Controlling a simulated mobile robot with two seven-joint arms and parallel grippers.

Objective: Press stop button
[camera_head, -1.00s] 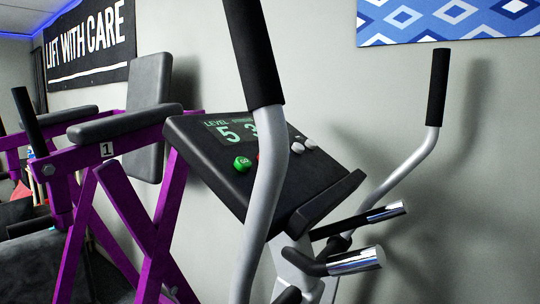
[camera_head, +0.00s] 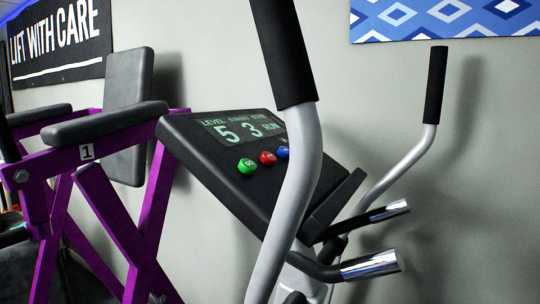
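The console (camera_head: 215,180) of an elliptical machine is tilted in the middle of the head view. Its screen (camera_head: 243,128) reads LEVEL 5, a 3 and RUN. Below the screen are a green button (camera_head: 246,166), a red button (camera_head: 267,158) and a blue button (camera_head: 283,152). The blue one is partly hidden by the near handlebar. The red button's label is too small to read. Any buttons farther right are behind the handlebar. Neither of my grippers is in view.
The near handlebar (camera_head: 297,170) with a black grip crosses in front of the console. The far handlebar (camera_head: 410,160) and short chrome-tipped handles (camera_head: 370,265) stand to the right. A purple weight frame (camera_head: 110,210) with grey pads is close on the left. A grey wall is behind.

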